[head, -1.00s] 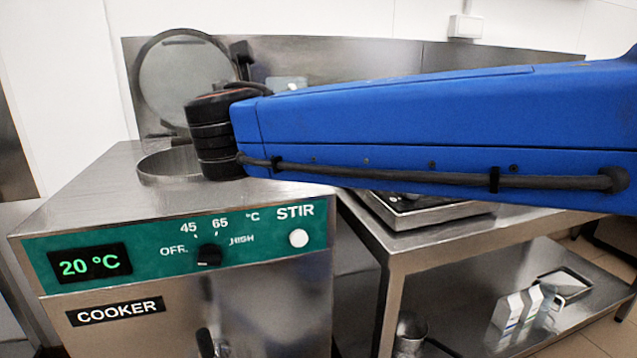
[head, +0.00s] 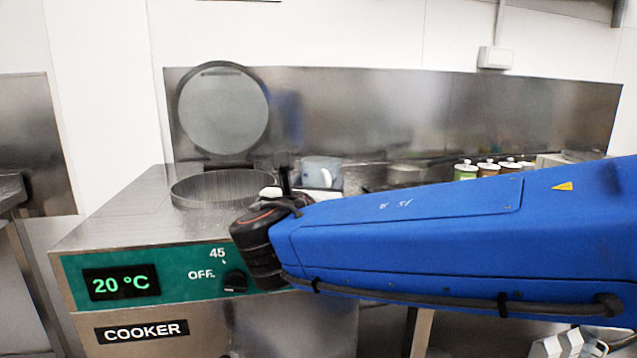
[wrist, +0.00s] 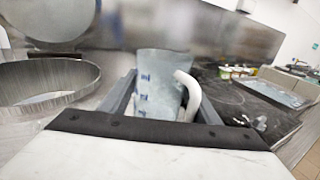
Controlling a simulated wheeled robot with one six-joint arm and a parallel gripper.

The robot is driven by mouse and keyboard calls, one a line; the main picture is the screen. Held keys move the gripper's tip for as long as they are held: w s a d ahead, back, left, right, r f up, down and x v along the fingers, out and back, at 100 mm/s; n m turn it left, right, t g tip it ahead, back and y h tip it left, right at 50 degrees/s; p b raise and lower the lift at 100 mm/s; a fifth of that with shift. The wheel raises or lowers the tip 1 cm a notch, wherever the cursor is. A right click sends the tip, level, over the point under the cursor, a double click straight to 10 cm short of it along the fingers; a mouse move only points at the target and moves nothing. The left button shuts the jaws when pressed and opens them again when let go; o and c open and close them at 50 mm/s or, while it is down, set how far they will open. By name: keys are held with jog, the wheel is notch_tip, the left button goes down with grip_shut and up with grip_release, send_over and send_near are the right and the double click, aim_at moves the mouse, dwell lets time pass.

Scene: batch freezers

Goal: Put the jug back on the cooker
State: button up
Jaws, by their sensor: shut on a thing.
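The cooker (head: 90,238) stands at the left in the head view, with a green panel reading 20 °C. Its round open vessel (head: 205,190) is in the top, and the round lid (head: 222,110) stands upright behind it. In the wrist view my gripper (wrist: 163,98) is shut on the jug (wrist: 152,88), a translucent, upright jug with blue marks and a white handle on the right. The vessel's rim (wrist: 50,82) is left of the jug and apart from it there. In the head view my arm hides most of the gripper.
A steel splashback (head: 400,110) runs behind the cooker. Several small jars (head: 488,170) stand at the back right. A dark hob surface (wrist: 245,95) and a tray (wrist: 285,88) lie to the right in the wrist view.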

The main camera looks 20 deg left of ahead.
jog(key=shift+f, duration=0.1)
jog(key=o, duration=1.2)
jog(key=s, duration=0.4)
jog(key=s+d, duration=0.1)
jog(key=s, duration=0.7)
jog(key=shift+d, duration=0.15)
